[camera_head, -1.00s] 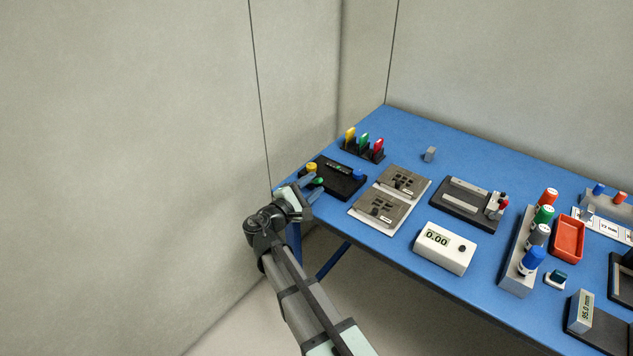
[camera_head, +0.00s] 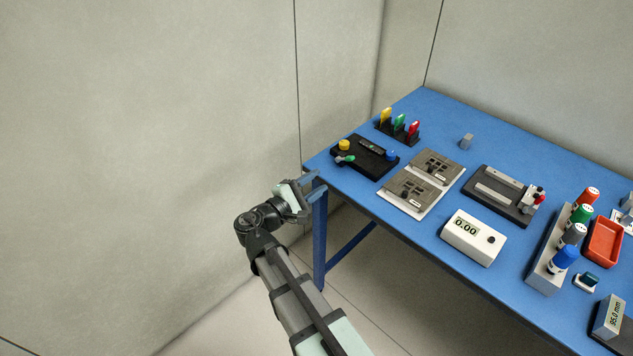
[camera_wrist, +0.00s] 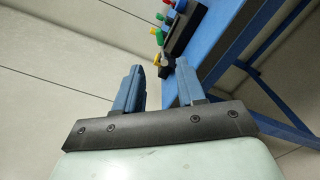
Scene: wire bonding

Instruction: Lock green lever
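The green lever (camera_head: 346,160) sits on the near left end of a black fixture (camera_head: 370,168) at the table's left corner. A yellow knob (camera_head: 344,145) is beside it and a blue knob (camera_head: 391,155) is at the other end. My gripper (camera_head: 306,187) is off the table's left edge, apart from the lever, on the near side of it. In the wrist view my gripper (camera_wrist: 159,72) has its two fingers apart with nothing between them. A green part (camera_wrist: 159,37), seemingly the lever, shows small beyond the fingertips. Whether the lever is locked I cannot tell.
A rack with yellow, green and red tags (camera_head: 400,123) stands behind the fixture. Two grey plates (camera_head: 412,195) lie to its right, with a white meter (camera_head: 472,237) nearer the front. The blue table's leg (camera_head: 319,235) is close to my gripper. Free floor lies in front.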

